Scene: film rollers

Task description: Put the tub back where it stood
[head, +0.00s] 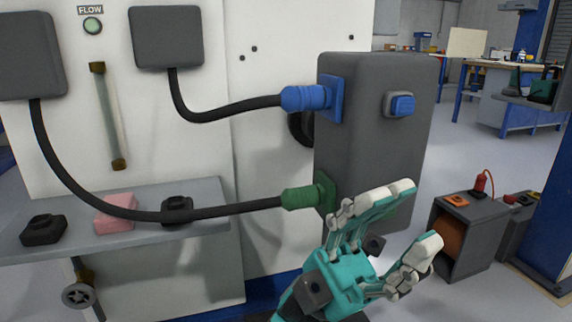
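No thing in the head view can be told for certain as the tub. A dark grey open-fronted box (483,240) with an orange inside stands on the floor at the right. My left gripper (417,218) is teal with pale fingertips. Its fingers are spread apart with nothing between them. It is in front of the lower part of a large dark grey housing (365,130) and left of the open-fronted box. My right gripper is not in view.
Black hoses run from grey boxes on the white panel to a blue connector (305,99) and a green connector (300,197) on the housing. A grey shelf (75,251) holds a pink block (116,212) and two black parts. Workbenches stand far behind.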

